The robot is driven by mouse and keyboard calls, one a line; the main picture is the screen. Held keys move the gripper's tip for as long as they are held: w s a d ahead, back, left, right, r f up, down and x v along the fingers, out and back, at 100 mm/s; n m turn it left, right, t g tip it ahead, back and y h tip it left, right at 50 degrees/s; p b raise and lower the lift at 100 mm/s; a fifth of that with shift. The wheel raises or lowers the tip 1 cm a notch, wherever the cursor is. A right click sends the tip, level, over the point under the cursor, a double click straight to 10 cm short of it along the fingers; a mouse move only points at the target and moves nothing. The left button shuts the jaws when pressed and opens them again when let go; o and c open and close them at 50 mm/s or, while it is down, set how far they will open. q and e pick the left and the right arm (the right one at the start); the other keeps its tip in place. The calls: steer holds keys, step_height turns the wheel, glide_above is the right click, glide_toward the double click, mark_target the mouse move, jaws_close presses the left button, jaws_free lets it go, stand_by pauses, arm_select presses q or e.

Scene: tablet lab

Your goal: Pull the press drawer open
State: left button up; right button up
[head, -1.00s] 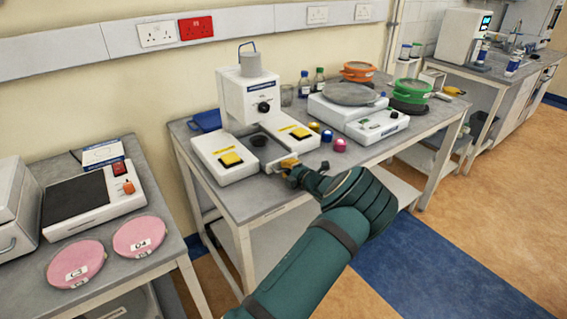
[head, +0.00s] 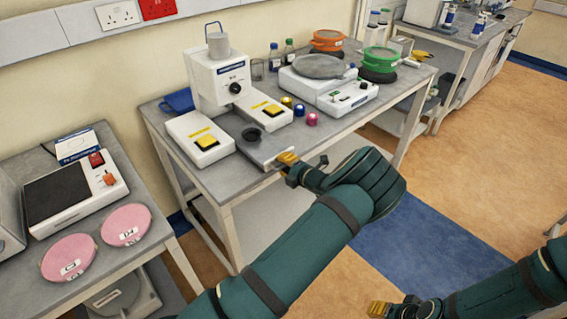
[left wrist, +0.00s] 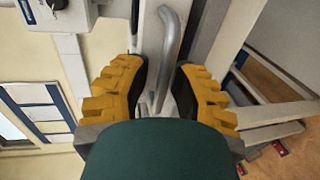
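The white press (head: 217,82) stands on the grey bench, with its drawer (head: 266,149) slid out toward the front between its two white bases. A dark round cup (head: 251,134) sits on the drawer plate. My left gripper (head: 288,160) is at the drawer's front edge. The handle is mostly hidden by the fingers in the head view. My right gripper (head: 380,309) shows only partly at the bottom edge, away from the bench.
Small coloured pots (head: 299,110) stand right of the drawer. Behind them is a white balance-like device (head: 325,90). A lower bench at left holds pink discs (head: 125,225) and a hotplate (head: 75,190). The floor in front of the press bench is open.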

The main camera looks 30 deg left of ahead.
arm_select(q)
steer(key=v, duration=1.2)
